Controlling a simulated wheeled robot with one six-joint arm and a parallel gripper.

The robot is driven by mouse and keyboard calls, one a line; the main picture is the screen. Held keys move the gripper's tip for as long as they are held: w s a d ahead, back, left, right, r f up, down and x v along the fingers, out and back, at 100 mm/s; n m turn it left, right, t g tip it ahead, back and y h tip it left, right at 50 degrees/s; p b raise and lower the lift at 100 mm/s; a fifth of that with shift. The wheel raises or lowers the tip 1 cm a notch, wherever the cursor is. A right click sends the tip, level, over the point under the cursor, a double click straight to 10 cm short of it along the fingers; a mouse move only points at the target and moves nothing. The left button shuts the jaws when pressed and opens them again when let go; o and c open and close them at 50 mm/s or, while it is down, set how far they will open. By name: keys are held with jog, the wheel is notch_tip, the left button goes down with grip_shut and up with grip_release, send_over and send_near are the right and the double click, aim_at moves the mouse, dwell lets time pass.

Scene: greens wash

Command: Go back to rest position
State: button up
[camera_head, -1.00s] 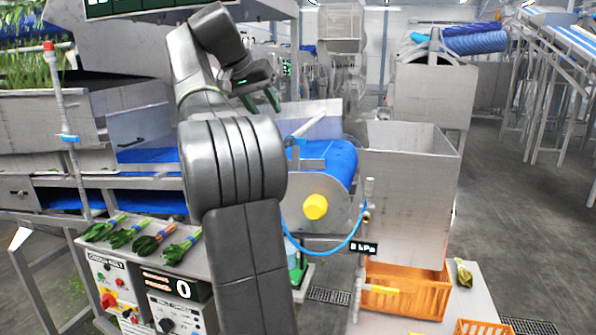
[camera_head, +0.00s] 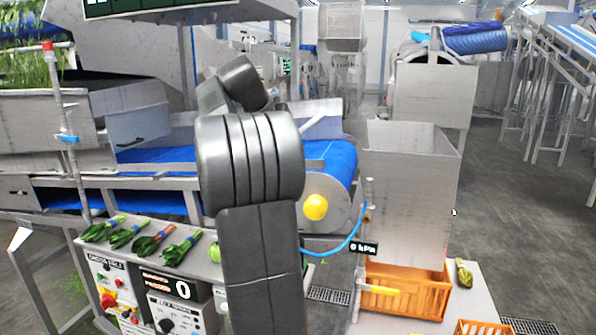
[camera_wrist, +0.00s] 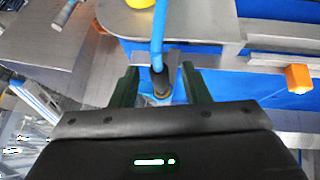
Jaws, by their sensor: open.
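My gripper (camera_wrist: 160,88) shows in the wrist view with its two dark green fingers apart and nothing held between them. A blue hose with a dark end fitting (camera_wrist: 158,80) appears between or beyond the fingers; I cannot tell its distance. In the head view my grey arm stands in the middle, folded, and its upper links hide the gripper. The blue conveyor belt (camera_head: 335,158) with a yellow knob (camera_head: 315,207) is behind and to the right of my arm.
Several bundles of greens (camera_head: 128,233) lie on the control panel at the left. An orange crate (camera_head: 405,290) stands below the grey metal bin (camera_head: 410,190) at the right. Open floor lies at the far right.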

jog(key=s+a, duration=0.1)
jog(key=s, duration=0.6)
jog(key=s+d+f, duration=0.2)
jog(key=d+f, duration=0.2)
jog(key=d, duration=0.1)
jog(key=shift+s+d+f+t, duration=0.3)
jog(key=shift+s+f+t, duration=0.05)
jog(key=shift+t, duration=0.05)
jog(key=shift+f, duration=0.1)
